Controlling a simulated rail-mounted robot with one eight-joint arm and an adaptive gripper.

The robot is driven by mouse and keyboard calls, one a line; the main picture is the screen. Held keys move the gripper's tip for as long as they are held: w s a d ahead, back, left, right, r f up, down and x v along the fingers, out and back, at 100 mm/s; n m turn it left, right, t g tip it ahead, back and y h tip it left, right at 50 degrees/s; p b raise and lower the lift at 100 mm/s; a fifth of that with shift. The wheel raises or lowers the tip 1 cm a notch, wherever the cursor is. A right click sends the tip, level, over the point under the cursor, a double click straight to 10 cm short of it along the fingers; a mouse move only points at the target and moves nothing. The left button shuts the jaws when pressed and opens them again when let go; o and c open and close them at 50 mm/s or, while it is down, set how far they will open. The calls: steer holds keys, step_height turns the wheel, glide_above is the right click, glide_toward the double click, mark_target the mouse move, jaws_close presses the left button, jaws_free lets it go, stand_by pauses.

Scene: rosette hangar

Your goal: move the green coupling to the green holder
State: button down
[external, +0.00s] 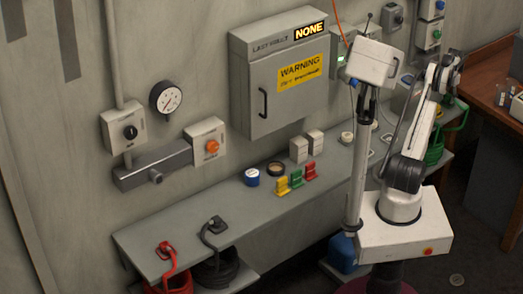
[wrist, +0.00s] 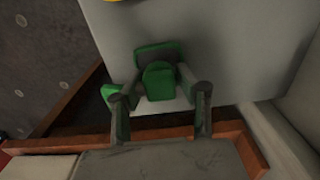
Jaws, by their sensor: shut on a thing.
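The green coupling (wrist: 160,74) is between the two fingers of my gripper (wrist: 160,90) in the wrist view, and the gripper is shut on it. A grey flat surface lies beyond it. In the external view my gripper is at the far right end of the shelf; its fingertips and the coupling are not clear there. The green hose (external: 436,147) hangs at that end. A small green stand, which looks like the green holder (external: 296,180), is on the shelf between a yellow one (external: 283,186) and a red one (external: 310,172), well left of my arm.
The grey shelf (external: 240,213) runs along the wall. A wooden desk (external: 491,98) is at right.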

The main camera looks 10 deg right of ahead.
steer(key=shift+f+b, duration=0.45)
steer(key=shift+f, duration=0.1)
stand_by(0.4)
steer(key=c, duration=1.1)
jaws_free()
steer(key=shift+c, duration=0.2)
step_height(320, 180, up, 12)
steer(key=shift+r, duration=0.1)
